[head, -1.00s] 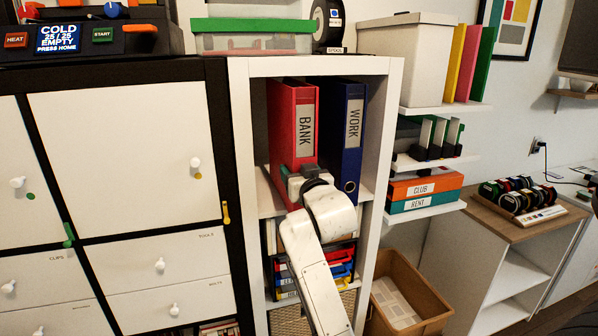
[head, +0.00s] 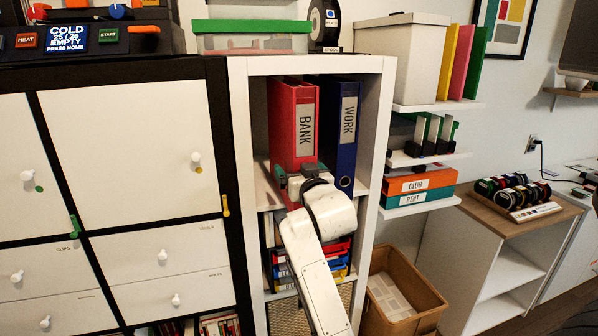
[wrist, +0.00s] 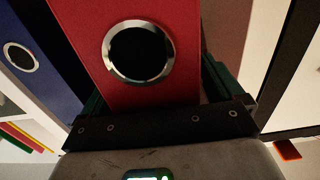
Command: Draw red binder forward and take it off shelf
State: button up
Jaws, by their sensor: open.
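The red binder labelled BANK (head: 293,112) stands upright in the upper bay of the white shelf (head: 379,120), left of the blue binder labelled WORK (head: 346,125). My gripper (head: 296,180) is at the lower part of the red spine and hides its bottom. In the wrist view the red binder (wrist: 110,84) fills the space between my open fingers (wrist: 158,82), one finger on each side of it. Its metal-rimmed finger hole faces the camera. Whether the fingers touch the binder I cannot tell. The blue binder (wrist: 40,40) is at the left, outside the fingers.
A green-lidded box (head: 250,38) and a black spool (head: 324,25) are on the shelf top. Coloured items (head: 335,262) fill the bay below, behind my arm. A cardboard box (head: 408,310) stands at right. White cabinet doors (head: 130,140) stand at left.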

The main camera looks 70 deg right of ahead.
jog(key=b+v, duration=0.2)
jog(key=v, duration=0.9)
jog(key=shift+w+d, duration=0.1)
dwell(0.5)
